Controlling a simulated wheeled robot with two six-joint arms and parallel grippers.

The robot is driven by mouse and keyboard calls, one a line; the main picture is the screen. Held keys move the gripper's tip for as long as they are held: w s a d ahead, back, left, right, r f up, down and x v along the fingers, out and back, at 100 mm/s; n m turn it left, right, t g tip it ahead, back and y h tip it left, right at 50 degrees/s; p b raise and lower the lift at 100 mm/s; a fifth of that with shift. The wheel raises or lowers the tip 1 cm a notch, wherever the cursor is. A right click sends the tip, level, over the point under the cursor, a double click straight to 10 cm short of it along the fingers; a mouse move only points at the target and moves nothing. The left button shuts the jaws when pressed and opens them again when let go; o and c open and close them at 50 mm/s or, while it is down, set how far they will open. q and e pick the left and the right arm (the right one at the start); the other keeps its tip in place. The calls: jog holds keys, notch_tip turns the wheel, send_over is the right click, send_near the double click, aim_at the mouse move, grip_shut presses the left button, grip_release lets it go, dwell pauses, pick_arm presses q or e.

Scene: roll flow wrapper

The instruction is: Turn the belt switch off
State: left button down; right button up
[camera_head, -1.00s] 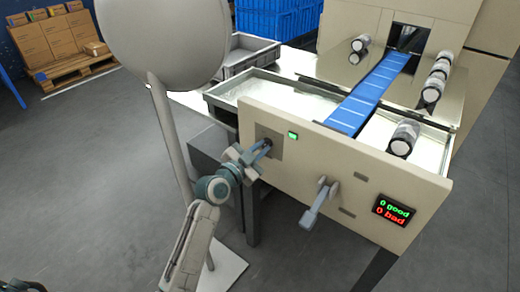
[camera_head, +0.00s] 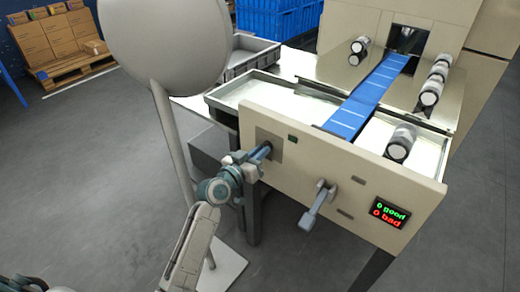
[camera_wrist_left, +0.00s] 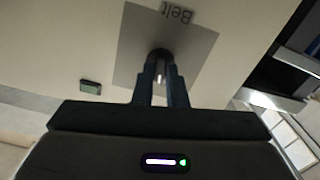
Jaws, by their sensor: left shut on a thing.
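The belt switch (camera_wrist_left: 159,53) is a dark knob on a grey plate labelled "Belt" (camera_wrist_left: 197,42) in the left wrist view. In the head view that plate (camera_head: 276,150) is at the left end of the beige front panel. My left gripper (camera_head: 265,150) is shut on the switch, with its two fingers on either side of it. The fingers hide most of the knob. A small indicator (camera_head: 292,138) beside the plate is dark green and unlit; it also looks dark in the left wrist view (camera_wrist_left: 90,87). My right gripper is not in view.
A grey lever (camera_head: 318,205) sticks out of the front panel, right of the switch. A display (camera_head: 390,212) reads "0 good" and "0 bad". A blue belt (camera_head: 367,100) runs behind the panel. A round grey board on a pole (camera_head: 165,45) stands close to my left arm.

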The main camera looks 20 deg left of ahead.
pick_arm(q)
jog(key=shift+f+n+p, duration=0.1)
jog(key=shift+n+p, duration=0.45)
jog(key=shift+n, duration=1.15)
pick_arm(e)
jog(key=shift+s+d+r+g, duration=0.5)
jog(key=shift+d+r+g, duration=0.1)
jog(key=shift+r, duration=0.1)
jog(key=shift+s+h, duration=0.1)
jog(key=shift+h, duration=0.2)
pick_arm(q)
jog(key=c, duration=1.5)
grip_release()
jog(key=shift+o, duration=0.2)
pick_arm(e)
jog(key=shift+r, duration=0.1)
pick_arm(q)
jog(key=v, duration=1.1)
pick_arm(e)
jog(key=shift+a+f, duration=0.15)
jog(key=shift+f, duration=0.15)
